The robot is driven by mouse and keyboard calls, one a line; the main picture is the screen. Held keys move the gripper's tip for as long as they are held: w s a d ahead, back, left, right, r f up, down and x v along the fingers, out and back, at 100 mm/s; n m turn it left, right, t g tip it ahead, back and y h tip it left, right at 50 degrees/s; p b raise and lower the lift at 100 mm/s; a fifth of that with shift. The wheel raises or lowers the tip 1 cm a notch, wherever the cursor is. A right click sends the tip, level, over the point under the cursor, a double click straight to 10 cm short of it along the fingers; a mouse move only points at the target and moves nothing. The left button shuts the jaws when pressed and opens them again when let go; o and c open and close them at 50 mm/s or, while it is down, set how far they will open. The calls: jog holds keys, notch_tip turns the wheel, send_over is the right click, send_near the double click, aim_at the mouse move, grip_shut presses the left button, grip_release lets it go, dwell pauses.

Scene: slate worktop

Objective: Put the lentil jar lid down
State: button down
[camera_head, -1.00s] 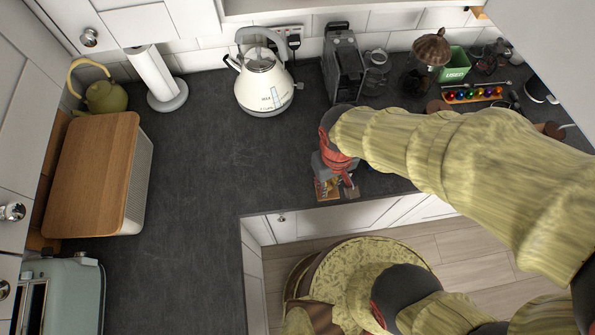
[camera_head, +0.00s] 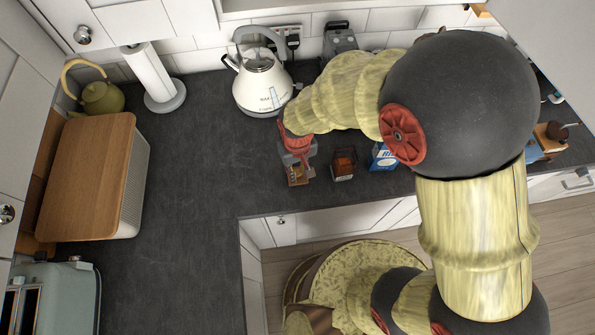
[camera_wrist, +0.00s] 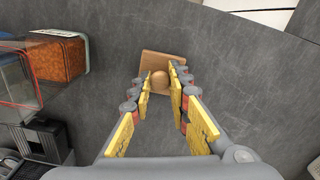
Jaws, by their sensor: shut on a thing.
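The lentil jar lid (camera_wrist: 158,58) is a square wooden piece with a round knob. My gripper (camera_wrist: 160,82) is shut on the knob, with yellow-padded fingers on either side of it. In the head view the lid (camera_head: 297,181) shows just below my gripper (camera_head: 297,160), over the worktop near its front edge. I cannot tell whether the lid touches the worktop. The lentil jar (camera_wrist: 60,58), clear and filled with orange lentils, stands left of the lid in the wrist view. In the head view the jar (camera_head: 343,164) is right of my gripper.
A blue and white carton (camera_head: 382,156) stands right of the jar. A cream kettle (camera_head: 262,85) is behind my gripper. A wooden-topped bread bin (camera_head: 88,175) stands at the left. The worktop (camera_head: 195,160) between bin and gripper is bare.

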aim_at(298, 172)
jog(key=shift+f, duration=0.65)
jog(key=shift+f, duration=0.1)
jog(key=c, duration=1.7)
grip_release()
notch_tip(298, 172, up, 12)
jog(key=shift+r+p, duration=0.15)
jog(key=shift+p, duration=0.55)
jog(key=s+d+r+m+t, duration=0.2)
jog(key=d+r, duration=0.5)
jog(key=s+d+r+m+t, duration=0.1)
jog(key=s+d+r+m, duration=0.1)
jog(key=d+r, duration=0.5)
jog(key=s+d+r+m+t, duration=0.1)
jog(key=s+d+r+t, duration=0.1)
jog(key=d+r, duration=0.6)
jog(key=shift+s+d+r+m+t, duration=0.1)
jog(key=shift+s+d+m+t, duration=0.25)
jog(key=shift+s, duration=0.4)
